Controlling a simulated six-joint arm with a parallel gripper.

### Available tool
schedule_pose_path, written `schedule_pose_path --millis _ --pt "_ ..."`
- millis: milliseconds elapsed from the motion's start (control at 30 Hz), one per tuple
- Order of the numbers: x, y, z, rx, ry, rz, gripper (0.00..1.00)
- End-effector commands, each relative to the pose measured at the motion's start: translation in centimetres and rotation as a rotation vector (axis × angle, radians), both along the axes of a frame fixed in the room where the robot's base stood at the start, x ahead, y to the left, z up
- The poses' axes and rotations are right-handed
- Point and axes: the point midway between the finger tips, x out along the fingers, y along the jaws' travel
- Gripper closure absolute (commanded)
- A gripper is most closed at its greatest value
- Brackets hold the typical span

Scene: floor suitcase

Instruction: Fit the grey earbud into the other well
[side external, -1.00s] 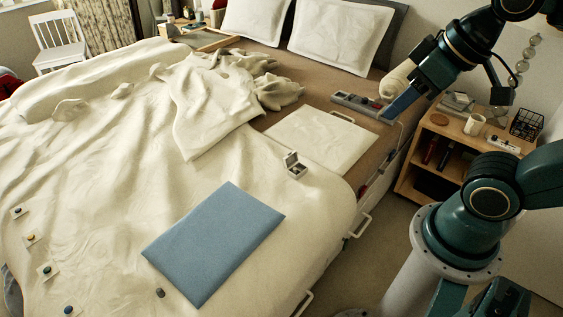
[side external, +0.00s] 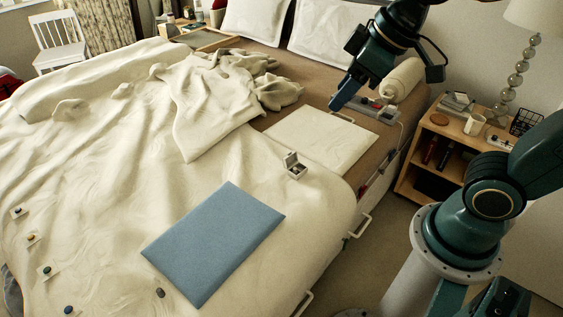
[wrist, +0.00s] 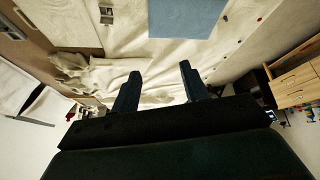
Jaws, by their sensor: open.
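A small open case (side external: 295,167) stands on the bed near its right edge, lid raised; it also shows at the top left of the wrist view (wrist: 106,14). Its wells are too small to make out. A small dark grey piece (side external: 160,292), probably the grey earbud, lies on the cover at the front, left of the blue mat's near corner. My gripper (side external: 337,104) is high over the far right part of the bed, well away from both. In the wrist view its two fingers (wrist: 161,72) are apart with nothing between them.
A blue mat (side external: 215,243) lies on the bed, and a pale flat panel (side external: 320,140) lies beyond the case. Several small coloured pieces sit at the left, some on white cards (side external: 47,272). A power strip (side external: 378,108) and nightstand (side external: 455,150) are at the right.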

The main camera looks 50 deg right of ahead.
Motion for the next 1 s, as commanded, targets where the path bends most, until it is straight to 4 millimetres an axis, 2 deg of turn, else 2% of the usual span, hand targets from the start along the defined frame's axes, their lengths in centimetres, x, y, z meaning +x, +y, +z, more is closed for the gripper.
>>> schedule_pose_path --millis 100,467,767,1000 --pt "2.7 1.5 -0.7 -0.019 0.001 0.091 0.55" --pt "9.8 6.9 -4.0 -0.067 -0.017 0.352 0.55" --pt "14.6 12.2 -8.6 -0.100 -0.039 0.564 0.55" --pt "17.4 16.8 -13.5 -0.121 -0.062 0.727 0.55"
